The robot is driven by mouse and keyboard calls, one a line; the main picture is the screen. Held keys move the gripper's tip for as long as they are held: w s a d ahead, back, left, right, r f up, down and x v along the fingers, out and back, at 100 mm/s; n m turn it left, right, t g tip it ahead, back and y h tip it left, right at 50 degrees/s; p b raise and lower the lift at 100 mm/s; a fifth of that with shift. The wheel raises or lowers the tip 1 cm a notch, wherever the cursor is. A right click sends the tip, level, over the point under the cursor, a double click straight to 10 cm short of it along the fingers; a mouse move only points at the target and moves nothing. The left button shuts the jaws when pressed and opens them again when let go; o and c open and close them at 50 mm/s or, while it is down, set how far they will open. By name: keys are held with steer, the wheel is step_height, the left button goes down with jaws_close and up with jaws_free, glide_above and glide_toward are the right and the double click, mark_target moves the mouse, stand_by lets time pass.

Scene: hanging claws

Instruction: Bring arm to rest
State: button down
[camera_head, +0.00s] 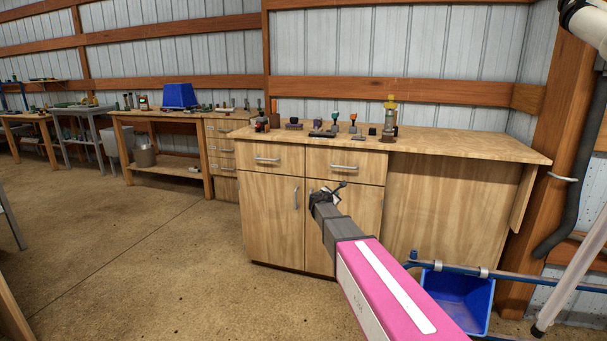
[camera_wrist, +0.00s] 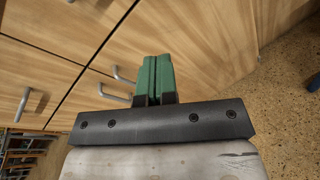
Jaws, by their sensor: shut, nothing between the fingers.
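My arm, with its pink link, reaches from the lower right of the head view toward the wooden cabinet (camera_head: 270,210). My gripper (camera_head: 332,190) is at the arm's far end, in front of the cabinet's right door and below the drawers. In the wrist view my gripper (camera_wrist: 157,62) shows two green fingers pressed together with nothing between them. The cabinet front (camera_wrist: 200,40) lies beyond the fingers, with bar handles (camera_wrist: 113,94) to their left. I cannot tell the exact gap between the fingertips and the door.
Several tools stand on the cabinet's worktop (camera_head: 450,145), among them a yellow-topped device (camera_head: 390,115). A blue bin (camera_head: 460,292) sits low at the right, by a blue pipe (camera_head: 540,280). A workbench (camera_head: 150,115) with a blue box (camera_head: 179,95) stands left. The floor (camera_head: 130,250) at left is clear.

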steer(key=s+d+f+m+g, duration=0.3)
steer(key=s+f+m, duration=0.15)
steer(key=s, duration=0.25)
steer(key=s+d+f+m+g, duration=0.2)
steer(key=s+d+f+m, duration=0.25)
steer(key=s, duration=0.35)
steer(key=s+a+f+m+g+y, duration=0.1)
steer(key=s+f+m+g+y, duration=0.1)
steer(key=s+m, duration=0.3)
steer(key=s+a+f+m+g+y, duration=0.1)
steer(key=s+f+m+g+y, duration=0.2)
steer(key=s, duration=1.1)
steer(key=s+a+f+m+g+y, duration=0.1)
steer(key=s+f+m+g+y, duration=0.1)
steer(key=s+m, duration=0.5)
steer(key=shift+s+a+f+g+y, duration=0.4)
steer(key=shift+s+f+g, duration=0.45)
steer(key=shift+s, duration=0.35)
